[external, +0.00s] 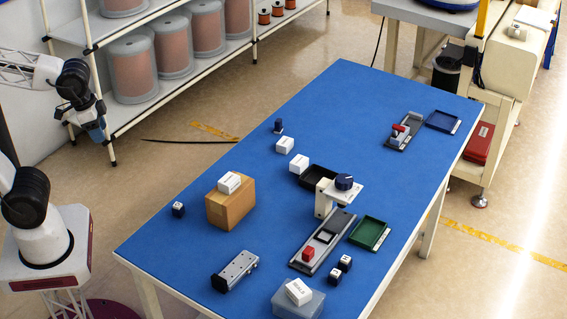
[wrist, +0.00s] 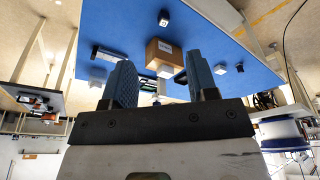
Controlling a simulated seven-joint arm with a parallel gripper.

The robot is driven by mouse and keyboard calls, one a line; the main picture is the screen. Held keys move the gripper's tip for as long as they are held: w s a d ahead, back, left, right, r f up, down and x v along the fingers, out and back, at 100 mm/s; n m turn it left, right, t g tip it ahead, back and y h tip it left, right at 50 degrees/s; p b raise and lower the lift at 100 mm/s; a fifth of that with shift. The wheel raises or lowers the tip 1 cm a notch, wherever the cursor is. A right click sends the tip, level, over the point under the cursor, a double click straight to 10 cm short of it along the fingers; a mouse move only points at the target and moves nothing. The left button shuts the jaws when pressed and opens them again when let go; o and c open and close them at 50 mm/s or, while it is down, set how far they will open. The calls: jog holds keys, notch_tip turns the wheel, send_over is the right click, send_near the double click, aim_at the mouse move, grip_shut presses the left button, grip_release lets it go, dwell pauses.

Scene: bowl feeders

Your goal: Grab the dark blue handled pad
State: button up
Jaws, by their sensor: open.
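The dark blue handled pad (external: 278,127) appears to be the small dark upright piece near the far left edge of the blue table, just behind a white box (external: 284,145). In the wrist view it seems to be the small dark shape (wrist: 240,67) at the right; its details are too small to make out. My gripper (external: 98,130) hangs at the left of the external view, off the table and well apart from the pad. In the wrist view my gripper (wrist: 158,62) is open, with nothing between its blue fingers.
A press with a dark knob (external: 344,182), a green tray (external: 370,233) and a blue tray (external: 442,122) are farther right. Shelves (external: 165,75) stand behind my gripper.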

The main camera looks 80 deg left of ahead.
jog(key=w+a+f+m+g+y, duration=0.1)
jog(key=w+a+m+y, duration=0.2)
jog(key=w+a, duration=0.45)
jog(key=w+a+m+y, duration=0.3)
jog(key=w+a, duration=0.2)
jog(key=w, duration=0.6)
jog(key=m+t+y, duration=0.3)
jog(key=m+y, duration=0.2)
jog(key=m, duration=0.6)
send_over(280, 120)
jog(key=s+d, duration=0.9)
jog(key=s, duration=0.5)
notch_tip(280, 120, down, 14)
jog(key=w+a+f+m+t, duration=0.1)
jog(key=w+f+m, duration=0.1)
jog(key=w+f, duration=0.1)
jog(key=w+a+f+m+t, duration=0.1)
jog(key=w+a+f+m, duration=0.1)
jog(key=f, duration=0.4)
jog(key=w+a+f+m, duration=0.1)
jog(key=w+f+m, duration=0.2)
jog(key=w+f, duration=0.1)
jog(key=shift+w+a+f+t, duration=0.2)
jog(key=shift+w, duration=0.2)
jog(key=shift+w+a+f+t, duration=0.15)
jog(key=shift+w+f+t, duration=0.05)
jog(key=shift+w, duration=0.2)
jog(key=shift+x, duration=1.25)
jog(key=shift+a, duration=0.1)
jog(key=shift+x, duration=2.55)
